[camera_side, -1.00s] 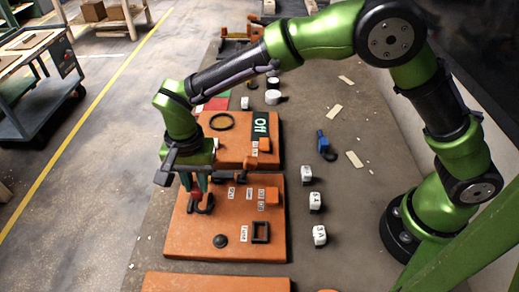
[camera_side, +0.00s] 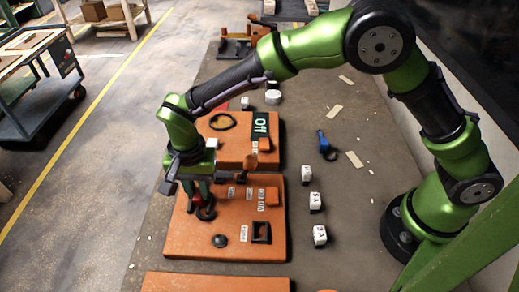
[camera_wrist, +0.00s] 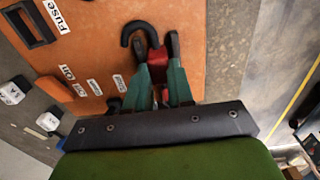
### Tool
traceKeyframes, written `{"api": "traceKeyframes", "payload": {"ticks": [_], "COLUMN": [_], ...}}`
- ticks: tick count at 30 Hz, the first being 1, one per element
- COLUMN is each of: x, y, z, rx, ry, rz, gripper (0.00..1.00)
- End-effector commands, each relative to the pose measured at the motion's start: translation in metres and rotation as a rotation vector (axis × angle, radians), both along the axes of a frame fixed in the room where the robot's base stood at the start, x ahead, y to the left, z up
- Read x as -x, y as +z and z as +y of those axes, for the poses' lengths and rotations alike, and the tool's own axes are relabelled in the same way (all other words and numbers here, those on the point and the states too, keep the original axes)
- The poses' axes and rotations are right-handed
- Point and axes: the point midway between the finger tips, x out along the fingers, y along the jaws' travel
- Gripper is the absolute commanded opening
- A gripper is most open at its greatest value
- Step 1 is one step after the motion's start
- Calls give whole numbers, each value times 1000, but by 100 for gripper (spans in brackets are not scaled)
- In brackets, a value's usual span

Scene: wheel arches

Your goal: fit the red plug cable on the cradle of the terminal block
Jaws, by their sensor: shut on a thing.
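The red plug (camera_wrist: 157,62) is between my green fingertips in the wrist view, with its black cable (camera_wrist: 139,27) curving out as a hook. My gripper (camera_wrist: 160,72) is shut on the plug, over the orange terminal block (camera_wrist: 100,28). In the side view my gripper (camera_side: 200,198) is over the left part of the orange block (camera_side: 185,240), and a black loop (camera_side: 206,212) shows beside the fingers. I cannot tell whether the plug touches the block. I cannot clearly make out the cradle.
The block carries a round black knob (camera_side: 219,241), a square black frame (camera_side: 261,232) and an orange housing (camera_side: 272,196). White cubes (camera_side: 319,235) and a blue tool (camera_side: 323,141) lie to the right.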

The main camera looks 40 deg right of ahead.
Motion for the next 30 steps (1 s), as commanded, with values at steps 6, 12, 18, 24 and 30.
{"api": "traceKeyframes", "payload": {"ticks": [6,12,18,24,30], "x": [0,0,0,-1,-1], "y": [-3,-2,-2,8,47], "z": [0,0,0,1,1], "rx": [0,0,0,-2,-4], "ry": [0,0,0,0,0], "rz": [0,0,0,-2,-6], "gripper": [24,52,52,52,52]}}
